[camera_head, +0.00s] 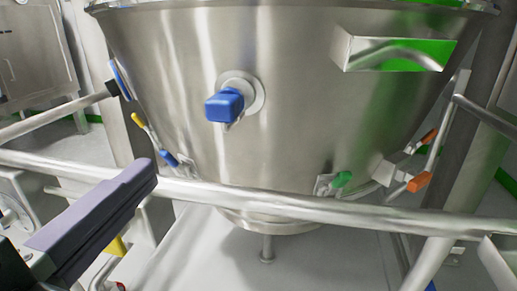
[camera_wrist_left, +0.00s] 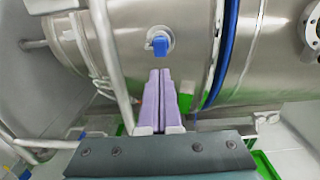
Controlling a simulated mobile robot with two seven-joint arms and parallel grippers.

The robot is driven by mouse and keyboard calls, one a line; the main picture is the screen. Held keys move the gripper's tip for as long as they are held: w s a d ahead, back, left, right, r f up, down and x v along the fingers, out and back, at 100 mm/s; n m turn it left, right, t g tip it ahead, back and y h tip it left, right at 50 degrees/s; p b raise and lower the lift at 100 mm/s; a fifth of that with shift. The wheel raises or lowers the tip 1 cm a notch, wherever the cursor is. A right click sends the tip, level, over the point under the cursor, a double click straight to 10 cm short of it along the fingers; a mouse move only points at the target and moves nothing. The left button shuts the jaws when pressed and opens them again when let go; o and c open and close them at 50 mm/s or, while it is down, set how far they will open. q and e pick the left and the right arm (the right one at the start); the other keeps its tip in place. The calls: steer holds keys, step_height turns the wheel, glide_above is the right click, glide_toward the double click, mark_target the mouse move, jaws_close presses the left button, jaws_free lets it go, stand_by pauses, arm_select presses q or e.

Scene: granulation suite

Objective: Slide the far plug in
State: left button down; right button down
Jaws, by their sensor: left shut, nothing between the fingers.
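A blue plug (camera_head: 226,104) sits in a round metal collar on the front wall of the steel vessel (camera_head: 300,90), with its blue end standing out from the wall. It also shows in the left wrist view (camera_wrist_left: 160,45), just beyond the fingertips. My left gripper (camera_head: 146,170) is shut and empty, to the left of the plug and lower in the head view. In the left wrist view its two lilac fingers (camera_wrist_left: 160,72) lie together, pointing towards the plug. The fingertips look apart from the plug. My right gripper is not in view.
A steel rail (camera_head: 300,208) runs across in front of the vessel. Small fittings with blue (camera_head: 169,159), green (camera_head: 342,179) and orange (camera_head: 419,182) parts stick out low on the vessel. A bracket (camera_head: 395,53) juts out at upper right. The wall around the plug is clear.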

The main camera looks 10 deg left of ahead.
mark_target(216, 113)
arm_select(q)
steer(key=w, duration=0.8)
steer(key=w+d+p, duration=0.1)
steer(key=w, duration=0.4)
steer(key=shift+w, duration=0.6)
steer(key=w, duration=0.3)
steer(key=shift+w, duration=0.2)
steer(key=shift+s+f, duration=0.15)
steer(key=shift+a, duration=0.1)
